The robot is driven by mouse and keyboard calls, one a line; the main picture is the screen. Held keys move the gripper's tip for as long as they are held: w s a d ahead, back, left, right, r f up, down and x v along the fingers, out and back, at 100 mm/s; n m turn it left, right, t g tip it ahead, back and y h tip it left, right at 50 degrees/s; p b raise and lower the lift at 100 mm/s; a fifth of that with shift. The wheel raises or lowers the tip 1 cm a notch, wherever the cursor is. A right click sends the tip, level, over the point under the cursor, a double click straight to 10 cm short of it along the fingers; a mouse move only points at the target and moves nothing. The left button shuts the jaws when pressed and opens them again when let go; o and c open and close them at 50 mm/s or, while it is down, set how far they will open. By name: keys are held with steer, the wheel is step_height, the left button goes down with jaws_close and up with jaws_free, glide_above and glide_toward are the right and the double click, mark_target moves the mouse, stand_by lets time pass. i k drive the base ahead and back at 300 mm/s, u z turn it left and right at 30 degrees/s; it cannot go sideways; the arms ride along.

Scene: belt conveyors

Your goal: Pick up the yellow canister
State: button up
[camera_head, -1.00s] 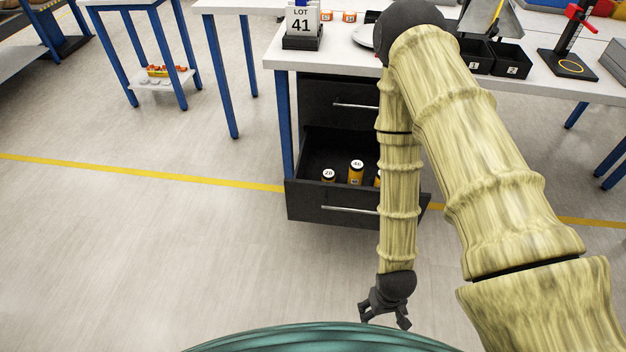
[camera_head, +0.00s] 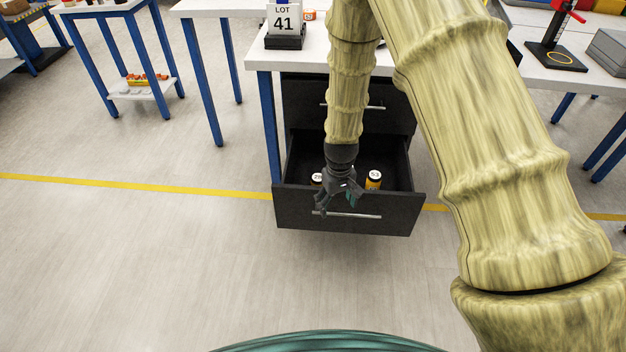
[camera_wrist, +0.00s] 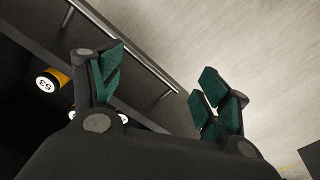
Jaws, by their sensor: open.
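The lower drawer (camera_head: 395,212) of the dark cabinet is pulled open. Inside it, a yellow canister with a white lid reading 53 (camera_head: 373,180) stands at the right. Another canister, with a lid that seems to read 28 (camera_head: 316,179), is partly hidden at the left. My gripper (camera_head: 338,197) is open and empty, near the drawer's front wall and between these two canisters in the picture. In the wrist view, the 53 canister (camera_wrist: 51,80) lies left of my open fingers (camera_wrist: 163,72). Parts of white lids show beside the left finger; my gripper hides the rest.
The drawer's front wall and metal handle (camera_head: 350,214) are close to my fingers. The closed upper drawer and the white tabletop (camera_head: 262,55) are above. A LOT 41 sign (camera_head: 283,22) stands on the tabletop. The floor in front is clear.

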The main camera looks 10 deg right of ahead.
mark_target(316, 179)
steer(key=i, duration=0.9)
steer(key=z, duration=0.05)
